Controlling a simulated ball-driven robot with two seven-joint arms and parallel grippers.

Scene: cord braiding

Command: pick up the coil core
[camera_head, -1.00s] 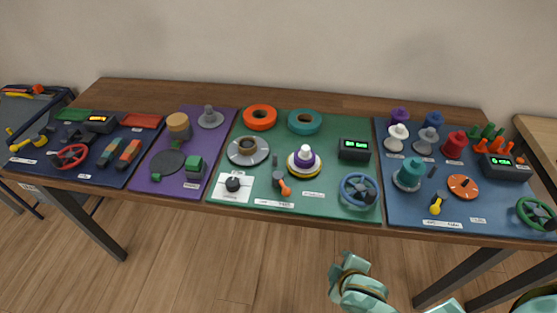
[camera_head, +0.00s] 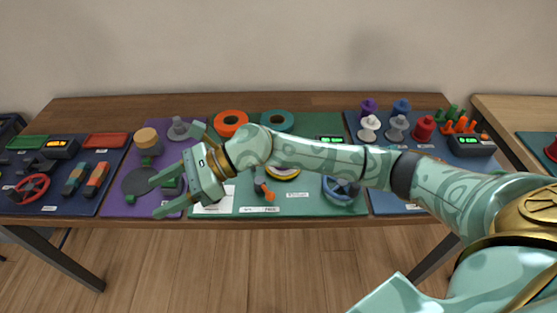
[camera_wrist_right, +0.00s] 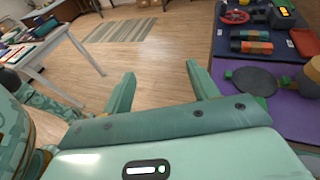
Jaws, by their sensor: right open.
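A squat tan cylinder (camera_head: 147,136), perhaps the coil core, stands at the back left of the purple mat (camera_head: 120,205). Its label cannot be read. The tan cylinder also shows partly at the right edge of the right wrist view (camera_wrist_right: 313,70). My right gripper (camera_head: 174,170) is open and empty over the right part of the purple mat, its fingers spread to the left. It is nearer the front than the tan cylinder and to its right, apart from it. My right forearm hides much of the green mat. My left gripper is not in view.
A dark disc (camera_head: 138,181), a green block (camera_head: 171,187) and a grey stepped piece (camera_head: 180,129) share the purple mat. An orange ring (camera_head: 231,118) and a teal ring (camera_head: 277,120) lie behind my arm. Coloured spools stand on the right blue mat.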

